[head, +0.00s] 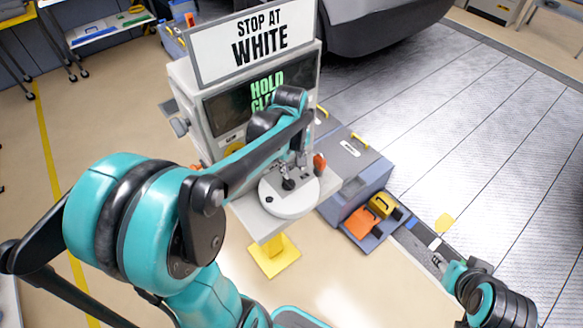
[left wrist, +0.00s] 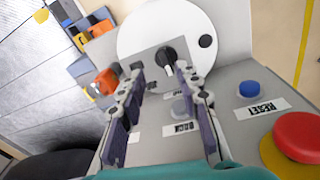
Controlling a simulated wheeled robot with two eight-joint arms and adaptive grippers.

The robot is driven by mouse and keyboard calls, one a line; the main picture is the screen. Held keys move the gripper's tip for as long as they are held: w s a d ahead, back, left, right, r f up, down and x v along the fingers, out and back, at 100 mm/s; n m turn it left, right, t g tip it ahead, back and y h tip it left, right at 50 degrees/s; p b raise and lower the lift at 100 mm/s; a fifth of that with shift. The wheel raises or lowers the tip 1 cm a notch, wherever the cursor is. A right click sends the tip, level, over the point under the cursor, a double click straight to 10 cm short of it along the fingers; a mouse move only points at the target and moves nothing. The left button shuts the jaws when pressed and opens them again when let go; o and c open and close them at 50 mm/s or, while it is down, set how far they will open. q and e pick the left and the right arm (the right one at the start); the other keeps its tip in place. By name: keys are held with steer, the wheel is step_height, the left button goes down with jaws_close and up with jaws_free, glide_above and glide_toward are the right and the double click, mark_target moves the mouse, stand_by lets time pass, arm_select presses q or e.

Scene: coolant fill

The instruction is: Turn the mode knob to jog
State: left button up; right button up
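The black mode knob (left wrist: 169,60) sits on a small grey plate by a round white disc (left wrist: 135,38) on the console. In the head view the knob (head: 288,184) shows just below my left gripper (head: 291,165). In the left wrist view my left gripper (left wrist: 160,76) is open, its two purple-padded fingers apart with the knob just beyond and between the tips. Contact cannot be told. The knob's mode labels are too small or hidden to read. My right gripper (head: 440,263) is far off at the lower right, too small to judge.
A blue RESET button (left wrist: 249,89), a red mushroom button (left wrist: 300,136) and a BACK label (left wrist: 181,129) are on the panel near my fingers. An orange knob (left wrist: 106,80) stands left. The sign (head: 256,40) reads STOP AT WHITE; my arm partly covers the display (head: 262,95).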

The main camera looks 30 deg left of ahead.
mark_target(289, 180)
arm_select(q)
steer(key=shift+w+a+f+n+g+p, duration=0.2)
steer(key=shift+w+a+n+g+p, duration=0.3)
steer(key=shift+a+n, duration=0.35)
steer(key=shift+w+a+f, duration=0.15)
steer(key=shift+f, duration=0.2)
step_height(289, 180, down, 8)
steer(key=shift+r+b, duration=0.25)
steer(key=shift+b, duration=0.8)
jaws_close()
